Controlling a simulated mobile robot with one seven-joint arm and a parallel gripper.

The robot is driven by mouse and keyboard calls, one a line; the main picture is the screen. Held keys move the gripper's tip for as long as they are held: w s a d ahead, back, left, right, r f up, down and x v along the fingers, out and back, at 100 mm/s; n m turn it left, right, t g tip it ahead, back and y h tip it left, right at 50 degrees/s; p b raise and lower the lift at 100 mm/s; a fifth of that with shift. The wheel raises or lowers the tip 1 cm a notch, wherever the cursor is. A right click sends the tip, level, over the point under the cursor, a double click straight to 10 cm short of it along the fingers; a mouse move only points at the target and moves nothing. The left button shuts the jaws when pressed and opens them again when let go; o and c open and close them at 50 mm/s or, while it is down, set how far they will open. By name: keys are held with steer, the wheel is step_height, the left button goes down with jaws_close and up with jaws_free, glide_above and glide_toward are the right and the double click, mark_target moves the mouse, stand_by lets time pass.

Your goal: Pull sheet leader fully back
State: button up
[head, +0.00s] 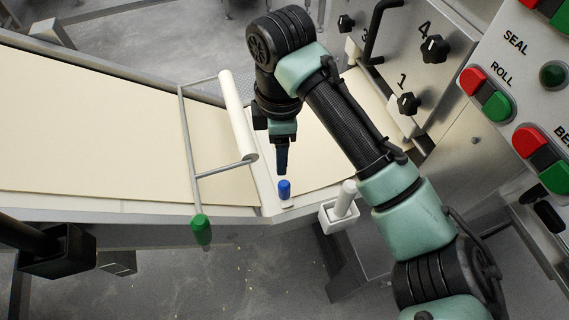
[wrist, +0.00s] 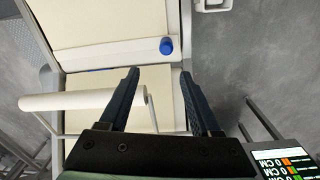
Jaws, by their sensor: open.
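An upright blue knob (head: 284,188) stands at the near end of a pale crossbar (head: 262,186) that spans the belt. The bar looks like the sheet leader, with cream dough sheet (head: 90,120) on its left and more sheet (head: 322,148) on its right. My gripper (head: 282,172) is just above and behind the knob, pointing down. In the wrist view the knob (wrist: 166,46) lies beyond the open fingertips (wrist: 160,73), roughly in line with the gap between them. Nothing is between the fingers. The bar's far part is hidden behind my arm.
A white roller (head: 238,115) on a wire frame with a green handle (head: 201,229) lies left of my gripper. A white box with a peg (head: 340,213) stands right of the knob. A machine panel with black dials and red and green buttons (head: 486,94) rises at right.

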mark_target(284, 183)
steer(key=f+b, duration=0.1)
steer(key=f, duration=0.3)
steer(key=f+b, duration=0.1)
steer(key=f, duration=0.4)
steer(key=f+b, duration=0.1)
steer(key=f, duration=0.3)
steer(key=shift+s+d+f, duration=0.15)
steer(key=shift+s+d, duration=0.15)
steer(key=shift+d, duration=0.1)
jaws_close()
stand_by(0.7)
